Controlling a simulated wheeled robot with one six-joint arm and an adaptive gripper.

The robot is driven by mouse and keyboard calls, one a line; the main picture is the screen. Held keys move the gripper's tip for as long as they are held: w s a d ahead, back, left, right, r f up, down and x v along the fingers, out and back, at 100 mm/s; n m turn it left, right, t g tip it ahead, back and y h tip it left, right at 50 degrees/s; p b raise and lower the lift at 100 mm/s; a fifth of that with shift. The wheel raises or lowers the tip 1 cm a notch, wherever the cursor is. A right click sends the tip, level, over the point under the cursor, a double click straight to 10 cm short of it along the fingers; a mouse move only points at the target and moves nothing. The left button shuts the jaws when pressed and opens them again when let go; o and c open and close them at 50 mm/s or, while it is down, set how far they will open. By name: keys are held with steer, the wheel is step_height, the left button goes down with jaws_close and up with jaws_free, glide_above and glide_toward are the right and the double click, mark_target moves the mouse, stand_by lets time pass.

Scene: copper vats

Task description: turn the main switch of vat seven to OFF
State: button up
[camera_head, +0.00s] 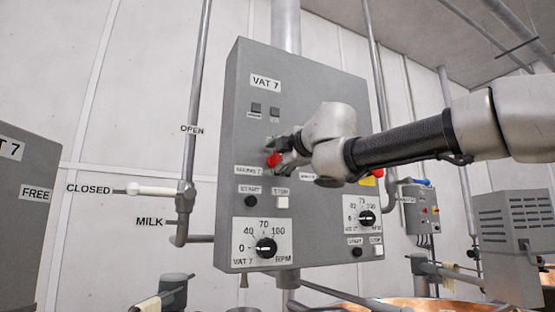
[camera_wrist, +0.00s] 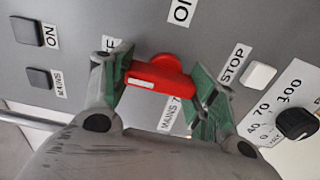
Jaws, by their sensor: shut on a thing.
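The vat 7 panel is a grey box (camera_head: 310,90) with a "VAT 7" label, in the middle of the head view. Its red main switch (camera_head: 273,160) sits on the left half above a "MAINS 7" label. In the wrist view the red switch handle (camera_wrist: 160,75) lies between the green fingertips of my gripper (camera_wrist: 160,90), which is shut on it. An "ON" label (camera_wrist: 183,10) stands above the switch, and a partly hidden label (camera_wrist: 115,45) ending in F stands to its left. Which label the handle points at is hard to tell. In the head view my gripper (camera_head: 285,150) partly covers the switch.
Below the switch are a black START button (camera_head: 250,201), a white STOP button (camera_head: 282,202) and an RPM knob (camera_head: 266,248). A second knob (camera_head: 367,218) is at lower right. A pipe with a white valve lever (camera_head: 150,190) runs left. Copper vats (camera_head: 400,303) lie below.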

steer(key=shift+n, duration=0.3)
steer(key=o, duration=1)
steer(key=shift+s, duration=0.1)
steer(key=v, duration=1.1)
steer(key=shift+s+d, duration=0.15)
steer(key=shift+s, duration=0.25)
